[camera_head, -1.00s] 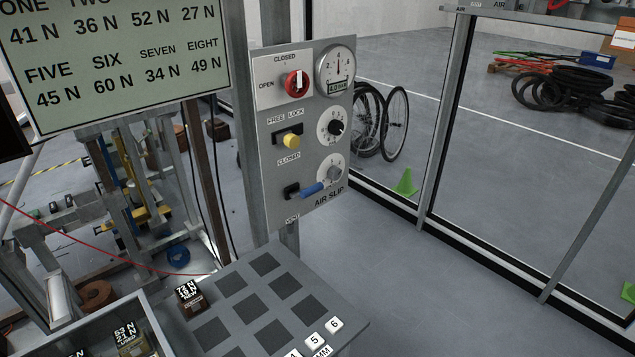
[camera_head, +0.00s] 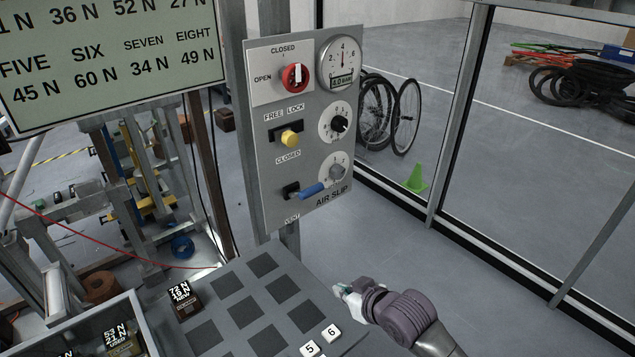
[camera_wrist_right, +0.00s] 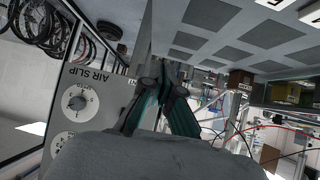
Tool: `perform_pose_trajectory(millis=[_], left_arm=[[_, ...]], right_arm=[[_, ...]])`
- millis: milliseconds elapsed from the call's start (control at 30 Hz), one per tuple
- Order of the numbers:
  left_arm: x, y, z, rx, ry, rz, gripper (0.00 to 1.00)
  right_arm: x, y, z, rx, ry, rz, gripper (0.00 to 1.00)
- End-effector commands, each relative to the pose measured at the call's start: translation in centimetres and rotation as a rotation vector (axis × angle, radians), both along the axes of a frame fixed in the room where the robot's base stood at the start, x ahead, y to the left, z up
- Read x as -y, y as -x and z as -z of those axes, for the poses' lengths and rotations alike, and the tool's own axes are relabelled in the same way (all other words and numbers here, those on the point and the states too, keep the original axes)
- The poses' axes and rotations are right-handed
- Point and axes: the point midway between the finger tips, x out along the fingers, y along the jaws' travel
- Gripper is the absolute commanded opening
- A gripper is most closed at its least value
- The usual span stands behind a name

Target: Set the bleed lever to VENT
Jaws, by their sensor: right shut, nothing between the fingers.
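The bleed lever (camera_head: 311,190) has a blue handle and sticks out of a black slot low on the grey panel (camera_head: 262,215). A CLOSED label (camera_head: 288,157) is above it and a VENT label (camera_head: 292,219) below it. The handle points out to the right, roughly midway between the labels. My right gripper (camera_head: 342,289) is below and to the right of the lever, apart from it, beside the grid tray. In the right wrist view my fingers (camera_wrist_right: 161,76) are together and empty. I cannot make out the lever there. My left gripper is not in view.
Above the lever are a yellow knob (camera_head: 290,138), a red valve (camera_head: 295,76) and a gauge (camera_head: 342,62); dials sit at right. The grid tray (camera_head: 225,282) lies below the panel. Open floor (camera_head: 385,245) is to the panel's right, before a glass wall.

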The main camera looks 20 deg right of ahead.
Motion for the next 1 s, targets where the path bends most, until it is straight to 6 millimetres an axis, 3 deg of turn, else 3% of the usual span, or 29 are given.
perform_pose_trajectory(millis=[33, 100, 200, 300, 400, 567, 867, 1000], left_arm=[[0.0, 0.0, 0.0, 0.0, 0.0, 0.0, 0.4], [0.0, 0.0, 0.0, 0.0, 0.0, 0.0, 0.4], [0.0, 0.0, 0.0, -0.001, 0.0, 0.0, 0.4], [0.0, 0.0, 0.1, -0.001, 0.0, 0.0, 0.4], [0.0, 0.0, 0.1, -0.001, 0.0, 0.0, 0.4], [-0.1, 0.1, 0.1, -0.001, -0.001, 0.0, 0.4], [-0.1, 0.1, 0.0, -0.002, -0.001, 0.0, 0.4], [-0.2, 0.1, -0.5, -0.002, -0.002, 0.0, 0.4]], right_arm=[[0.4, -2.3, -3.0, 0.081, -0.011, -0.014, 0.0], [0.8, -4.8, -6.9, 0.184, -0.042, -0.032, 0.0], [1.3, -7.5, -12.6, 0.317, -0.087, -0.059, 0.0], [1.7, -9.1, -17.1, 0.418, -0.124, -0.083, 0.0], [1.9, -9.8, -19.9, 0.475, -0.149, -0.097, 0.0], [2.0, -10.1, -21.4, 0.507, -0.163, -0.105, 0.0], [2.0, -10.2, -21.4, 0.507, -0.164, -0.104, 0.0], [1.6, -11.2, -21.4, 0.506, -0.166, -0.103, 0.0]])
